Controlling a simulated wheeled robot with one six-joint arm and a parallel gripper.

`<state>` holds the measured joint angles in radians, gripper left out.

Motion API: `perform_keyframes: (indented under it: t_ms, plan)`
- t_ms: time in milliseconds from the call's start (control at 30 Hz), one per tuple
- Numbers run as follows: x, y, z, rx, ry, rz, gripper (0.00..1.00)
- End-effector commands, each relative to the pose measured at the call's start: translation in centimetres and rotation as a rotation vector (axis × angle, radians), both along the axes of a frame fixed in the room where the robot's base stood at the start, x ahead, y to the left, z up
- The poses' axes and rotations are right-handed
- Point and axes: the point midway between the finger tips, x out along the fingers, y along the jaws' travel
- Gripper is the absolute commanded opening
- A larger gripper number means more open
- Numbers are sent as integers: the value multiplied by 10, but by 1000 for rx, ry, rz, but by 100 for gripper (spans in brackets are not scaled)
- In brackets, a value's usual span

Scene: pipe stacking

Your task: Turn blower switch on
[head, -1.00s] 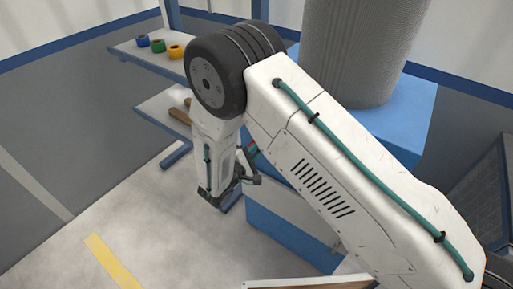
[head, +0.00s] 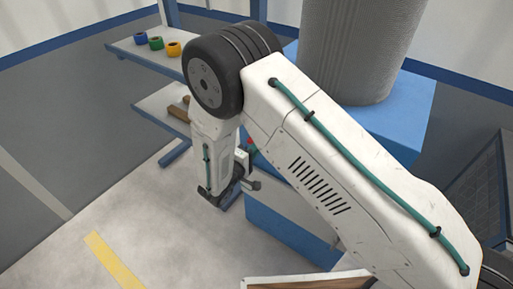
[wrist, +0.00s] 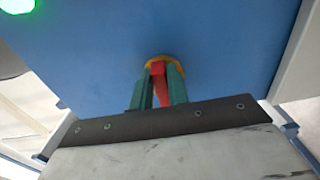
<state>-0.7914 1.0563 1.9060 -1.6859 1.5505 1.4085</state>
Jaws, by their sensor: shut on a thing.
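The red blower switch (wrist: 158,70) with a yellow ring around its base (wrist: 165,58) sits on a blue panel (wrist: 230,50) in the wrist view. My gripper (wrist: 160,76) has its two green fingers on either side of the red switch and is shut on it. In the head view my gripper is mostly hidden behind my wrist, and a small red spot (head: 250,141) shows by it, close to the blue housing (head: 285,225). A green light (wrist: 16,5) glows on the panel at the top left of the wrist view.
A large grey ribbed cylinder (head: 360,45) stands on the blue housing. A shelf (head: 125,48) at the back left holds blue, green and yellow rings, with brown pieces (head: 180,112) on a lower shelf.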

Motion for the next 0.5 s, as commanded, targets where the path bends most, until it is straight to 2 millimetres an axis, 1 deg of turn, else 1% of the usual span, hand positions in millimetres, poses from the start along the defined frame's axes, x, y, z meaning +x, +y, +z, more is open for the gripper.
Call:
perform_keyframes:
  t_ms: [233,267,300,333,500]
  plan:
    - [0,1,0,1,0,2,0]
    - [0,1,0,1,0,2,19]
    - [0,1,0,1,0,2,30]
    - [0,1,0,1,1,2,38]
    - [0,0,0,1,1,0,38]
